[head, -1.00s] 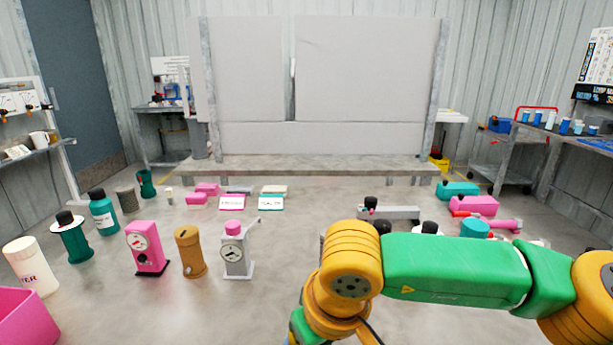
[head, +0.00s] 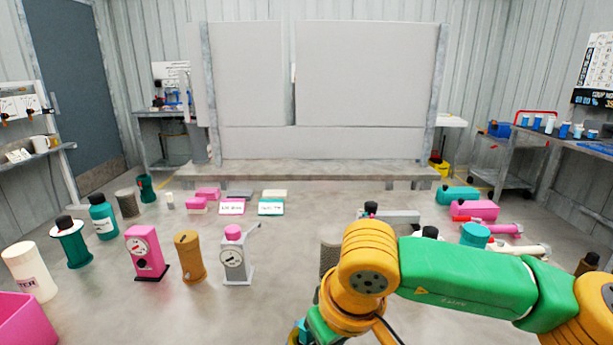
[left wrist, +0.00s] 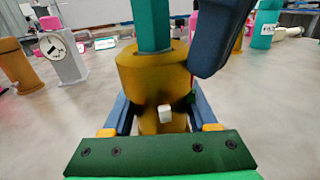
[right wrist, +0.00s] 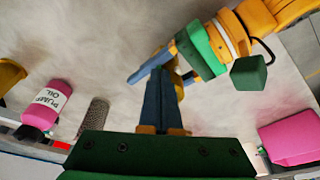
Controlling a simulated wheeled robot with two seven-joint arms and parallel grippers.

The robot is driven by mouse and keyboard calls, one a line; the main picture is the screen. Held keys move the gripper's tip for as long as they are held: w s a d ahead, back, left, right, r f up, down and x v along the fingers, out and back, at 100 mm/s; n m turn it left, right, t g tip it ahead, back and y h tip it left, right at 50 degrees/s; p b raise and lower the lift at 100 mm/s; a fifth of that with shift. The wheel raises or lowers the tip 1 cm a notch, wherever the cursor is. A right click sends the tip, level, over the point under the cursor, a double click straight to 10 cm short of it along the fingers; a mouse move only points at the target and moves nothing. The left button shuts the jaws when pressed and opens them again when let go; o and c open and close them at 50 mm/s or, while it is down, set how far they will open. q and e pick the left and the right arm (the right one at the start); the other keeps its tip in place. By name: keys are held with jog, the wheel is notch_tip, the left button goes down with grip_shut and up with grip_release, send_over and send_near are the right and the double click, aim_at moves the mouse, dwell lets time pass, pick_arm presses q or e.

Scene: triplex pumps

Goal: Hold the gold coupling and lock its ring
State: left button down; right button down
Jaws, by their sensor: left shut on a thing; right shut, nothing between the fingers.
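The gold coupling (left wrist: 150,75) is a short gold cylinder in the left wrist view, with a teal post rising from its top and a small white lug (left wrist: 165,112) on its near side. My left gripper (left wrist: 162,105) has a blue finger on each side of it and is shut on it. A dark blue finger of my right gripper (left wrist: 220,40) stands at the coupling's upper right; I cannot tell if it touches. In the right wrist view my right gripper (right wrist: 160,75) is shut and empty, close to my left gripper. The ring's lock state is unclear.
In the head view, a pink gauge unit (head: 146,255), a gold canister (head: 189,258) and a grey gauge unit (head: 236,260) stand at left centre. A pink bin (head: 25,318) is at lower left. Pink and teal parts lie at right. The middle floor is mostly clear.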

jog(key=shift+s+d, duration=0.1)
jog(key=w+v, duration=0.1)
jog(key=v, duration=0.4)
jog(key=shift+s+r, duration=0.2)
jog(key=shift+r, duration=0.35)
pick_arm(q)
jog(key=shift+c, duration=0.5)
grip_release()
